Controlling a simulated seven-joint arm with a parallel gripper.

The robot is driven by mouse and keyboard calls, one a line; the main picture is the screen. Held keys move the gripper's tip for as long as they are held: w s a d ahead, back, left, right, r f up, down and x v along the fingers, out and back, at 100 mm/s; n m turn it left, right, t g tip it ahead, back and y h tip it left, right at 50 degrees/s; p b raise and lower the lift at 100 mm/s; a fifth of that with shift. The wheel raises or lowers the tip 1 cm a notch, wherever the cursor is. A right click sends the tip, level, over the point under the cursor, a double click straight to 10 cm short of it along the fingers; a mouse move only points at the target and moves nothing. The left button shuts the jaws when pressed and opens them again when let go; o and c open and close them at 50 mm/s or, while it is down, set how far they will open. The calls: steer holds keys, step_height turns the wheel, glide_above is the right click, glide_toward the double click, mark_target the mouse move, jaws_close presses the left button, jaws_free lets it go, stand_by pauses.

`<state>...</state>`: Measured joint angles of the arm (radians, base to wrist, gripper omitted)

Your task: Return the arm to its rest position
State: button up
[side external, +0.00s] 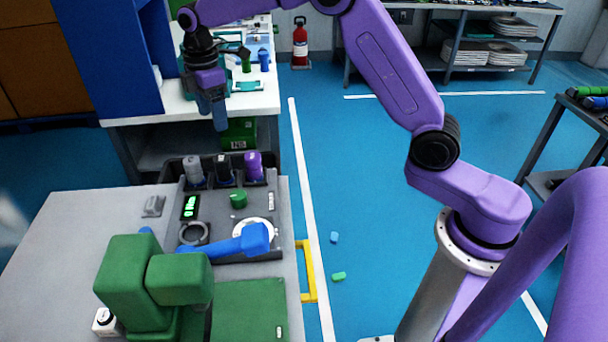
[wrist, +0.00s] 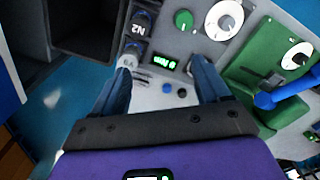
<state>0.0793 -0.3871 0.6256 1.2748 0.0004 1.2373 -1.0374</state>
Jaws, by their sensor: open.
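My gripper (side external: 214,114) hangs from my purple arm at the upper left of the side external view, fingers pointing down, above the grey test panel (side external: 231,221) and near the front of the white bench. In the wrist view, the two blue fingers of my gripper (wrist: 163,64) are spread apart with nothing between them. The panel's green display (wrist: 165,64) shows beyond the gap. The arm reaches from its metal column (side external: 430,290) at the right, across the blue floor.
Grey, black and purple cylinders (side external: 254,166) stand along the panel's back. A green knob (side external: 238,199) and a round white dial (wrist: 224,20) are on it. A green machine with a blue arm (side external: 240,243) stands in front. Open blue floor (side external: 375,165) lies to the right.

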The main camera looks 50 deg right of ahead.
steer(key=s+a+r, duration=0.2)
steer(key=s+a, duration=0.1)
steer(key=s, duration=0.8)
steer(key=s+d+f+m, duration=0.1)
steer(key=s+d, duration=0.2)
steer(key=s, duration=0.6)
steer(key=s+d+f+m, duration=0.1)
steer(key=s+d, duration=0.3)
steer(key=s, duration=0.6)
steer(key=s+d+f, duration=0.1)
steer(key=s+d, duration=0.2)
steer(key=s, duration=0.7)
steer(key=shift+s+d+m, duration=0.25)
steer(key=shift+m, duration=0.15)
